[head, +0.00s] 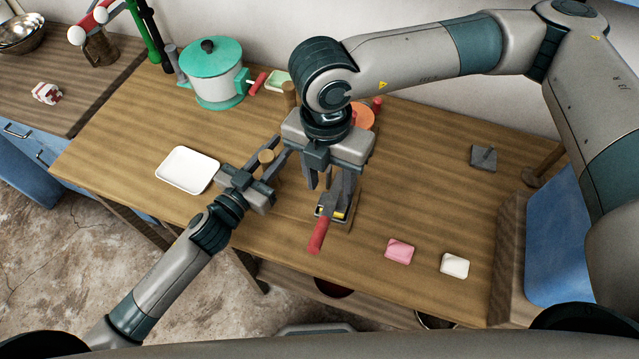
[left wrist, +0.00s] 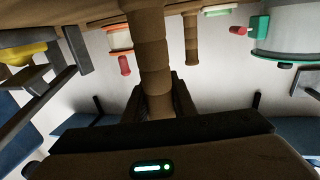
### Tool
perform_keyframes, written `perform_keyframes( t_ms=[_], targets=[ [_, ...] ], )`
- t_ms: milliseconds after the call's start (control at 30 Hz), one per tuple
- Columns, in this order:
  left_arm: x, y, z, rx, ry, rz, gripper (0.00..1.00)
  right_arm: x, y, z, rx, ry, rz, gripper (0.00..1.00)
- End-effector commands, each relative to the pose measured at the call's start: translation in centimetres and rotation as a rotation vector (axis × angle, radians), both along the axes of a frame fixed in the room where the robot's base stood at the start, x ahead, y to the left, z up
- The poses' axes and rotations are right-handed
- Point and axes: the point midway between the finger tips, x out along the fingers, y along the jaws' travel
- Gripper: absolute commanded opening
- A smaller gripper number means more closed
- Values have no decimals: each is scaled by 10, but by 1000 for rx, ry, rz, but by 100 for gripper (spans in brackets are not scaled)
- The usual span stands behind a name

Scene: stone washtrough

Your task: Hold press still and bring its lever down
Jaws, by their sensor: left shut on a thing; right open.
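The press (head: 335,212) stands near the middle of the table, with a grey metal body, something yellow inside and a raised lever with a red grip (head: 318,236) toward the front. The yellow part and grey bars also show at the upper left of the left wrist view (left wrist: 28,55). My left gripper (head: 270,160) is left of the press, shut around a brown wooden post (left wrist: 150,60), which looks apart from the press. My right gripper (head: 319,181) is open above and beside the press, pointing down. It partly hides the press, so I cannot tell whether they touch.
A white tray (head: 187,170) lies left of my left gripper. A green-lidded pot (head: 213,82), another wooden post (head: 289,97) and an orange item (head: 363,116) stand behind. Pink (head: 399,251) and white (head: 454,265) blocks lie at front right.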

Motion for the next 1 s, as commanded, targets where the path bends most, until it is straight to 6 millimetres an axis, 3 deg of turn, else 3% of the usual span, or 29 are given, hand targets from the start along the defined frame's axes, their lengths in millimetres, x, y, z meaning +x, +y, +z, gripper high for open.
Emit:
perform_keyframes(
  t_ms=[633,1000],
  targets=[
    [1,1,0,2,0,3,0,0,0,54,0,-2,1,45],
    [1,1,0,2,0,3,0,0,0,62,-1,1,1,45]
  ],
)
